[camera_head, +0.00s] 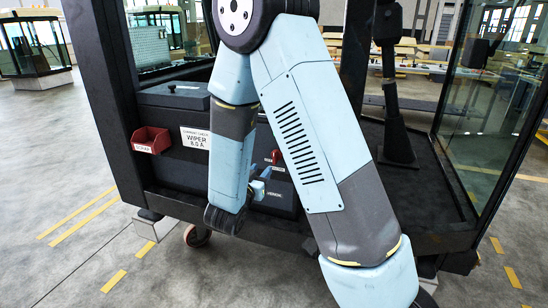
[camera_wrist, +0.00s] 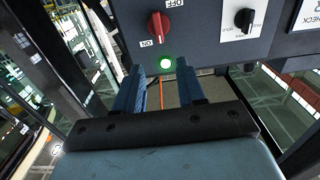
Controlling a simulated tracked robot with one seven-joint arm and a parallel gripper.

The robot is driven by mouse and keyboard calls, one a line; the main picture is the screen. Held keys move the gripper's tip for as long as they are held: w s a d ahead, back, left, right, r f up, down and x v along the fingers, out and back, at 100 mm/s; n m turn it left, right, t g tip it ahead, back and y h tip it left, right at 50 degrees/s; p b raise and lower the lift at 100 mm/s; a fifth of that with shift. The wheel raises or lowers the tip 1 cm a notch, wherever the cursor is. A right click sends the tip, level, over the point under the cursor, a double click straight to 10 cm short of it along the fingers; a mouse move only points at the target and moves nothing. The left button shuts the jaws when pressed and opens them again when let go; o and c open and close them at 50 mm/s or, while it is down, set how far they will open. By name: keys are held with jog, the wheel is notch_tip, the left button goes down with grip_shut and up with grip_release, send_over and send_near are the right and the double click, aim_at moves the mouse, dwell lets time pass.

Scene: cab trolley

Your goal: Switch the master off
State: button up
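The master switch is a red rotary knob (camera_wrist: 160,26) on a dark panel, between an OFF label at its upper right and an ON label at its lower left. I cannot tell surely which label its pointer faces. A green lamp (camera_wrist: 166,63) beside it is lit. In the head view the red knob (camera_head: 275,157) shows small, just beyond my fingers. My gripper (camera_wrist: 161,76) is open and empty, its two blue fingers apart just below the knob and not around it. In the head view my gripper (camera_head: 263,181) is close to the panel front.
A black knob (camera_wrist: 245,19) on a white plate sits right of the red one. A red bin (camera_head: 150,140) and a WIPER label (camera_head: 196,138) are on the trolley front to the left. Dark cab posts and a glass pane (camera_head: 490,100) stand either side.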

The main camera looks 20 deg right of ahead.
aim_at(274, 155)
jog(key=x, duration=1.1)
